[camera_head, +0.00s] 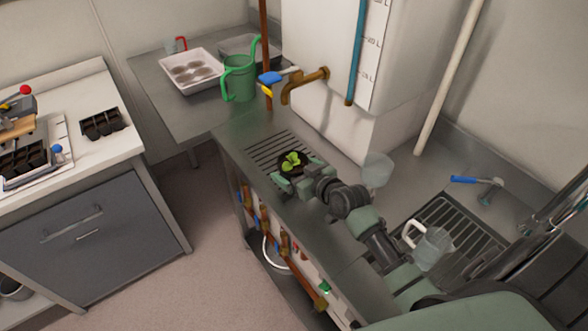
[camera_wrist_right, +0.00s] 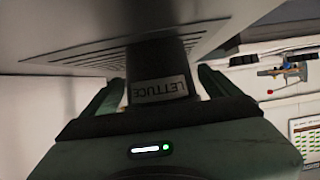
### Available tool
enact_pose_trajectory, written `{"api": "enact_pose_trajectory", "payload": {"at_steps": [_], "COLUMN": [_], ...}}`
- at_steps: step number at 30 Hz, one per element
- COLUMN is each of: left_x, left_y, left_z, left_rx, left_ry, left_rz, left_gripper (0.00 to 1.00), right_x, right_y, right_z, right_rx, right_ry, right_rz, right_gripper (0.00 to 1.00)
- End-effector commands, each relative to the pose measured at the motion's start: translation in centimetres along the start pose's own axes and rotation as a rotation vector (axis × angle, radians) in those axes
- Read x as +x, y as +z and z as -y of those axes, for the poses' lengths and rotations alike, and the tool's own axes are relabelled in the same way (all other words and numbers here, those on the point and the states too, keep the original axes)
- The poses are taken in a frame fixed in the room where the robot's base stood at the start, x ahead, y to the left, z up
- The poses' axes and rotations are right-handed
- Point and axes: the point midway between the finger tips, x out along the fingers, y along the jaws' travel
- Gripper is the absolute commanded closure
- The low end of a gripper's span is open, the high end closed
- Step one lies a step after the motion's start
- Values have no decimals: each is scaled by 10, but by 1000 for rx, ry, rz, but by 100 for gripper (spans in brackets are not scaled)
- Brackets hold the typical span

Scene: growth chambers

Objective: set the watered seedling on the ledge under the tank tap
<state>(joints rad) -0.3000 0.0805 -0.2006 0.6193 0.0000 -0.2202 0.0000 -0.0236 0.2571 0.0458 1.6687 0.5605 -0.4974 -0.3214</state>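The seedling (camera_head: 292,161), a small bright green plant in a dark pot, is at the slatted grille of the metal ledge (camera_head: 228,133), below and in front of the brass tap (camera_head: 305,86) on the white tank (camera_head: 335,110). My right gripper (camera_head: 300,172) reaches to it from the right, with a finger on either side of the pot. In the right wrist view the dark pot (camera_wrist_right: 158,62), labelled LETTUCE, stands between the fingers (camera_wrist_right: 160,80), its base at the slats. The fingers look slightly apart from its sides. My left gripper is not in view.
A green watering can (camera_head: 238,80) and a white tray (camera_head: 190,72) are on the back table. A clear jug (camera_head: 432,248) is on the drainer at right, with a blue-handled tool (camera_head: 478,184) beyond. A clear cup (camera_head: 377,170) is behind my right wrist.

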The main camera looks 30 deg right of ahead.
Motion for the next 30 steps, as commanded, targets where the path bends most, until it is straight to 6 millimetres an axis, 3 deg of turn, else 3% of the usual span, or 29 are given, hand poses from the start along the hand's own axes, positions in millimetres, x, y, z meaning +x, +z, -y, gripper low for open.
{"api": "enact_pose_trajectory", "payload": {"at_steps": [11, 24, 30], "left_x": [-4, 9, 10], "left_y": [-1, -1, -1], "left_z": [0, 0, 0], "left_rx": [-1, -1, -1], "left_ry": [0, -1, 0], "left_rz": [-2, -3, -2], "left_gripper": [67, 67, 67], "right_x": [-2, -64, -76], "right_y": [-5, -1, -3], "right_z": [0, 0, 0], "right_rx": [0, -2, 0], "right_ry": [0, 0, 0], "right_rz": [0, 2, 0], "right_gripper": [6, 6, 6]}}
